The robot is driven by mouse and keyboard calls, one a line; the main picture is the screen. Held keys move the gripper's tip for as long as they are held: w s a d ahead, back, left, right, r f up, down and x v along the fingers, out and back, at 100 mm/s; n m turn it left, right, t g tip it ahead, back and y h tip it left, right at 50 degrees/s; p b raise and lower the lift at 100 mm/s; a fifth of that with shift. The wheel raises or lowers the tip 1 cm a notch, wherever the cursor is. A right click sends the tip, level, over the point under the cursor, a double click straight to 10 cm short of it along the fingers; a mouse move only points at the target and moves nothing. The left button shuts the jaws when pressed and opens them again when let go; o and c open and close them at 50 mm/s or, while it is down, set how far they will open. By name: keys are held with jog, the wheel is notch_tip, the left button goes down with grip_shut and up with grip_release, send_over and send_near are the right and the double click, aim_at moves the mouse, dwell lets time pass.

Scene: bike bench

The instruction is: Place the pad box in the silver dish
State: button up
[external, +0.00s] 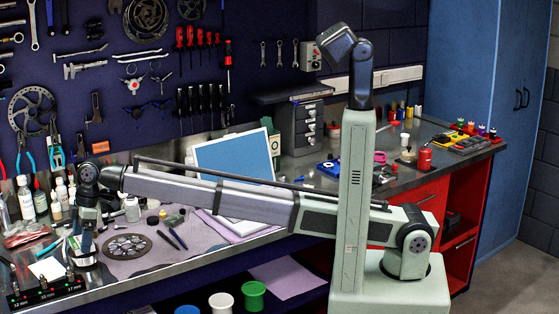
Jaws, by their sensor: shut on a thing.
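My gripper (84,262) points down over the left end of the bench, close to the front edge. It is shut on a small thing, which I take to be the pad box. The thing is mostly hidden by the fingers, and its shape and colour are too small to make out. I cannot tell whether it touches the bench or hangs above it. I cannot clearly pick out the silver dish; it may be hidden behind or below my gripper.
A black socket rack (46,292) stands at the front left. A white card (47,268) lies beside my gripper. Several bottles (42,203) stand behind. A brake disc (127,246) lies on the mat (175,262) to the right. A laptop-like blue panel (235,158) stands farther right.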

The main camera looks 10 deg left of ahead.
jog(key=shift+f, duration=0.45)
jog(key=o, duration=0.9)
jog(key=shift+r, duration=0.65)
jog(key=v, duration=1.2)
